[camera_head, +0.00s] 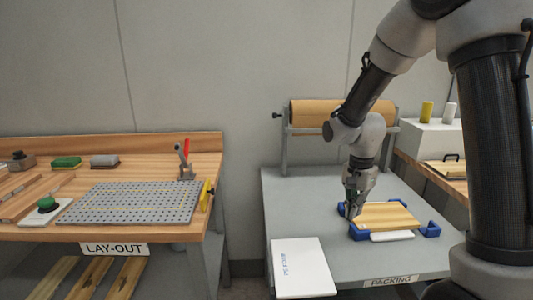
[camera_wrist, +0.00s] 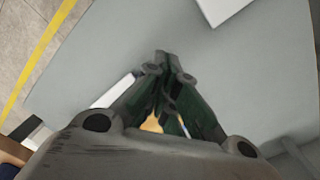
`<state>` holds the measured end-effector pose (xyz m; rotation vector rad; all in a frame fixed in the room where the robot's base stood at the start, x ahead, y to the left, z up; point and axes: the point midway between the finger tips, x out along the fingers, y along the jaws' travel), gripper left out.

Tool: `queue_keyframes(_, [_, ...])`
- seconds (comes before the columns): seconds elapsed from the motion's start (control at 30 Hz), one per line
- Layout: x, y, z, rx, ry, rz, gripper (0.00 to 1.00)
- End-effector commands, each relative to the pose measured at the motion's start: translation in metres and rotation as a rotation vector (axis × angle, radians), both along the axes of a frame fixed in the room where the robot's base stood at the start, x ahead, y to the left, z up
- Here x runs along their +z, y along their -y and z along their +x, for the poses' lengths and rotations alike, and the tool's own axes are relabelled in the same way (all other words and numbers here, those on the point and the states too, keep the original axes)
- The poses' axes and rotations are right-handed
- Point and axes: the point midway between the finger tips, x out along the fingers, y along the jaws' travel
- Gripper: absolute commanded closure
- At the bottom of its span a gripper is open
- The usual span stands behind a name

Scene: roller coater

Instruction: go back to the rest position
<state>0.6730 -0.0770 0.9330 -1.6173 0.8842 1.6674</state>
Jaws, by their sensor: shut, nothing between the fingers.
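My gripper (camera_head: 352,208) is shut and empty. In the head view it points down over the grey packing table (camera_head: 290,211), at the left end of a wooden board (camera_head: 386,216). The board lies among blue corner pieces (camera_head: 430,230). The fingertips overlap the left blue corner in the picture, and I cannot tell if they touch it. In the wrist view the fingertips meet (camera_wrist: 163,62) over the grey table top (camera_wrist: 240,80). A small tan patch shows between the finger links there.
A white booklet (camera_head: 303,267) lies on the table's front left. A brown paper roll (camera_head: 325,113) stands on a rack at the back. The lay-out bench (camera_head: 150,147) on the left holds a perforated plate (camera_head: 135,202). A white box (camera_head: 430,144) stands at the back right.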

Motion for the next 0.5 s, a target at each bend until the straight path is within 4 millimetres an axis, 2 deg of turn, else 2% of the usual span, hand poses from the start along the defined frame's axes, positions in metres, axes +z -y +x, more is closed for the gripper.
queue_keyframes(0.1, [-0.004,0.004,-0.024,0.214,-0.068,0.002,1.0])
queue_keyframes(0.17, [0.004,0.007,-0.037,0.327,-0.085,0.011,1.0])
queue_keyframes(0.3, [0.034,0.017,-0.069,0.58,-0.087,0.031,1.0])
queue_keyframes(0.5, [0.085,0.034,-0.116,0.856,-0.021,0.036,1.0])
